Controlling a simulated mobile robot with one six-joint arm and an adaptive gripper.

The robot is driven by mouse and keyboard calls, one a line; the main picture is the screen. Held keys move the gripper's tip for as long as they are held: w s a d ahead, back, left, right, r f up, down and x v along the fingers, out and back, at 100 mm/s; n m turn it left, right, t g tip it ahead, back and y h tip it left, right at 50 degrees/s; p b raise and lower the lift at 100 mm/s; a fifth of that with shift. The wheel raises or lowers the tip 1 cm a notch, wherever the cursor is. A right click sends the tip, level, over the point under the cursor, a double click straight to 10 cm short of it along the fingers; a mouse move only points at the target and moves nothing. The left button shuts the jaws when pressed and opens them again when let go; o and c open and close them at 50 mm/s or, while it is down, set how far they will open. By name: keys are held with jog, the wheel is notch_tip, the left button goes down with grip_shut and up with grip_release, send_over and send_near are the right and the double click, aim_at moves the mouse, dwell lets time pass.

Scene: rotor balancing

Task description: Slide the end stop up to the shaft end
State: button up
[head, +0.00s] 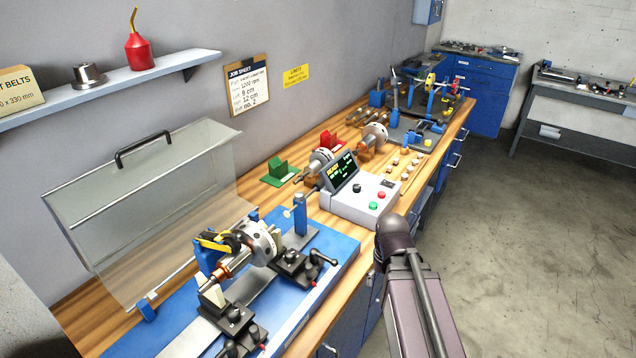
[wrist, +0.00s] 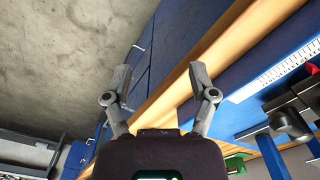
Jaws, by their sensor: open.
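The balancing machine's blue bed (head: 335,245) lies on the bench in the head view. A rotor (head: 262,243) with a pale disc and copper-coloured windings rests across its supports. A blue post (head: 300,215) with a small knob stands near the rotor's far end and may be the end stop; I cannot tell for sure. The shaft end beside it is too small to make out. My gripper (wrist: 160,78) is open and empty in the wrist view, over the bench's front edge and apart from the machine. The head view shows my arm but not my fingers.
Black clamps with handles (head: 290,262) line the bed's front side. A clear guard (head: 150,215) stands raised behind it. A control box (head: 358,195) is right of the machine. The wrist view shows a white scale (wrist: 285,68) on the bed. Open floor lies before the bench.

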jog(key=w+a+r+n+p, duration=0.3)
jog(key=w+r+p, duration=0.3)
jog(key=w, duration=0.1)
jog(key=w+a+r+n+p, duration=0.2)
jog(key=w+a+r+p, duration=0.1)
jog(key=w+r+p, duration=0.4)
notch_tip(320, 180, up, 11)
jog(key=n+p, duration=0.6)
jog(key=p, duration=0.5)
send_over(318, 182)
jog(key=shift+w+d, duration=0.1)
jog(key=shift+d, duration=0.05)
jog(key=shift+f+b, duration=0.1)
jog(key=shift+b, duration=0.25)
notch_tip(318, 182, down, 14)
jog(key=b, duration=1.3)
jog(key=shift+r, duration=0.25)
grip_shut()
